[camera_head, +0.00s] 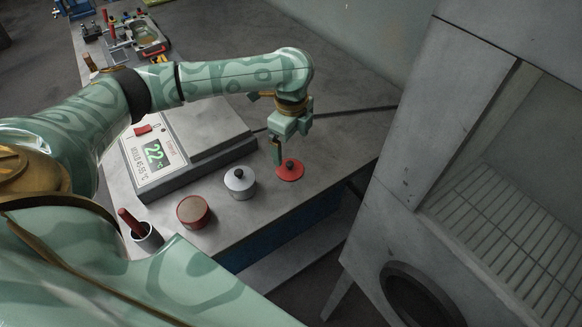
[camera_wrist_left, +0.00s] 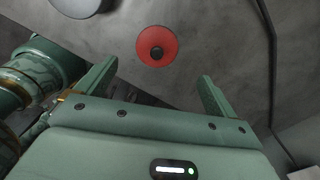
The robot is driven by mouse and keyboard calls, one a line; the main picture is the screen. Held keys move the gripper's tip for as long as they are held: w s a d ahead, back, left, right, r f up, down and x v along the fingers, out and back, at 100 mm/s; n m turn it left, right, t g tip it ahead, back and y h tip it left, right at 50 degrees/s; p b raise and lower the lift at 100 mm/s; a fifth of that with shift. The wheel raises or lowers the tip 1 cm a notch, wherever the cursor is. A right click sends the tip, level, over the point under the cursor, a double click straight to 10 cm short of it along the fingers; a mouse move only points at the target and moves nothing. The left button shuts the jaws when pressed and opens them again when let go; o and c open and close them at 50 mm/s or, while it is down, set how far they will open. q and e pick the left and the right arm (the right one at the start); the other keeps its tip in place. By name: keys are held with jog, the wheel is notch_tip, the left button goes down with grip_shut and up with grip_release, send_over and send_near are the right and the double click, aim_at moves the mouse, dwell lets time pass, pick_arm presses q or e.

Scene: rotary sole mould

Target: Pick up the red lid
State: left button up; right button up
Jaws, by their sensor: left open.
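The red lid (camera_head: 290,171) is a flat red disc with a dark knob, lying on the grey table near its front edge. It also shows in the left wrist view (camera_wrist_left: 157,47), beyond the fingers and clear of them. My left gripper (camera_head: 280,158) is above and just behind the lid, pointing down. Its two fingers (camera_wrist_left: 160,82) are spread apart with nothing between them. My right gripper is not in view.
A red tin (camera_head: 193,212) without its lid and a silver tin with a knobbed lid (camera_head: 240,183) stand left of the red lid. A hotplate (camera_head: 190,145) reading 22 is behind them. A cup (camera_head: 141,232) holds a red-handled tool. A large grey cabinet (camera_head: 420,130) stands at right.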

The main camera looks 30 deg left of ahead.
aim_at(290, 163)
pick_arm(q)
jog(key=shift+f, duration=0.95)
jog(key=shift+f+b, duration=0.3)
jog(key=shift+f, duration=0.05)
jog(key=f+b, duration=0.1)
jog(key=f, duration=0.2)
jog(key=f+b, duration=0.1)
jog(key=f, duration=0.1)
jog(key=shift+s+f+b, duration=0.1)
jog(key=shift+s+b, duration=0.2)
jog(key=shift+b, duration=0.05)
jog(key=shift+c, duration=0.3)
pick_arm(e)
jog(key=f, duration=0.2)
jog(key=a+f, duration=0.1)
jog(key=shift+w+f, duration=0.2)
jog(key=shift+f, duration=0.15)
pick_arm(q)
jog(key=c, duration=1)
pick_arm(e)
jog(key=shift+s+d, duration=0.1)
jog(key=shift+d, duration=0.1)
